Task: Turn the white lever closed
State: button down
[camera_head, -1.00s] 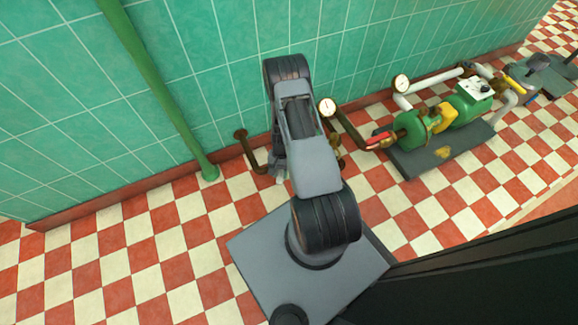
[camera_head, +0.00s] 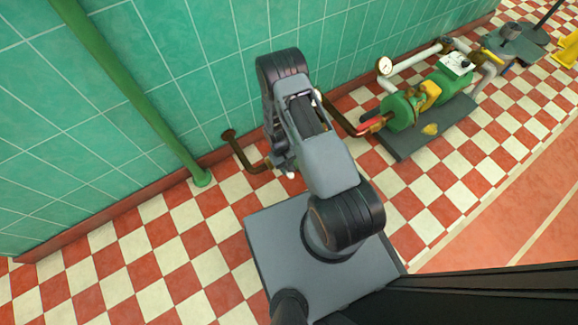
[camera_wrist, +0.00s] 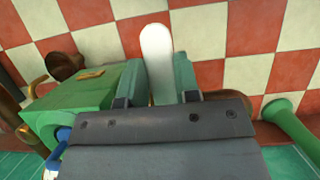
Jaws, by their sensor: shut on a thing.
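The white lever (camera_wrist: 157,62) stands between the two fingers of my gripper (camera_wrist: 160,82) in the wrist view, with its rounded tip reaching past them. My gripper is shut on it. A small white tip (camera_head: 291,174) shows beside the end of my arm in the head view, probably the same lever. The lever's base and pivot are hidden behind my gripper and arm.
A green box (camera_wrist: 70,108) with a brass plate is close left of my fingers. A brown pipe (camera_head: 245,158) meets the tiled wall. A green pipe (camera_head: 135,95) comes down left. A green pump (camera_head: 402,110) stands on a dark base at right.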

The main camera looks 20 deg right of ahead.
jog(key=shift+w, duration=0.35)
jog(key=c, duration=1.2)
grip_release()
jog(key=o, duration=0.4)
jog(key=shift+s, duration=0.2)
jog(key=shift+c, duration=0.2)
jog(key=d+p+v, duration=0.1)
jog(key=p+v, duration=0.3)
jog(key=v, duration=0.9)
jog(key=shift+a+r+p, duration=0.3)
jog(key=shift+a+r, duration=0.15)
jog(key=shift+a, duration=0.05)
